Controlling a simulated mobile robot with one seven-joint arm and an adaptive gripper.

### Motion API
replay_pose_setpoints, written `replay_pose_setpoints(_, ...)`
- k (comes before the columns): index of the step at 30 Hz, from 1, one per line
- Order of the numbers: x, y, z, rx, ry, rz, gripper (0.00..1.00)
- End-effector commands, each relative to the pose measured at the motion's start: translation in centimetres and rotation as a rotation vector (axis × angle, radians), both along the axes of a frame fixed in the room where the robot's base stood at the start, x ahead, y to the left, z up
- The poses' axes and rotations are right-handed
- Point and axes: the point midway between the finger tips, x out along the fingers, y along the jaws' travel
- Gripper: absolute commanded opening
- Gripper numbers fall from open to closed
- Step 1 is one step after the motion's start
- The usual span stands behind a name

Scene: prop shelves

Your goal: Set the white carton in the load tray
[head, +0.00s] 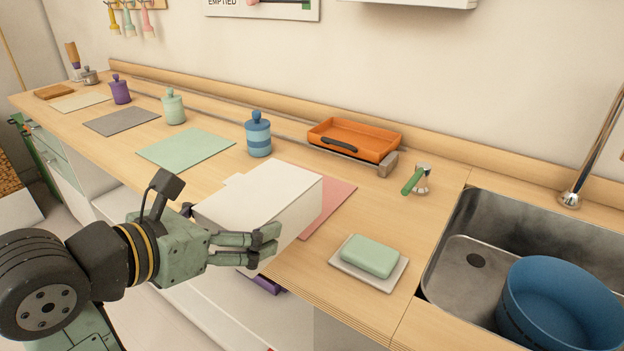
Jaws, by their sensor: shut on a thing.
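The white carton (265,197) is a large plain box at the counter's front edge, covering part of a pink mat (337,199). My gripper (268,243) comes from the left and is shut on the carton, its green fingers against the near side. The far side of the grip is mostly hidden. I cannot tell whether the carton touches the counter. An orange tray (372,151) sits at the back of the counter, beyond the carton and to its right. It has a dark handle in front, and no load shows in it.
A blue striped jar (258,136) stands left of the orange tray. A green-handled tool (415,181) is to its right. A green soap bar (370,255) lies on a white dish near the front edge. The sink (453,253) holds a blue tub (540,306).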

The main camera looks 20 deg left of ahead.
Motion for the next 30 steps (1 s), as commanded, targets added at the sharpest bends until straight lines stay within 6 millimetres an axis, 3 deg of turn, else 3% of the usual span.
replay_pose_setpoints(5, 0.6, -0.2, 0.1, -0.002, 0.0, 0.0, 0.57)
replay_pose_setpoints(19, 12.0, -2.2, -0.9, -0.004, 0.001, -0.003, 0.58)
replay_pose_setpoints(30, 15.8, -2.7, -1.6, -0.003, 0.0, 0.0, 0.58)
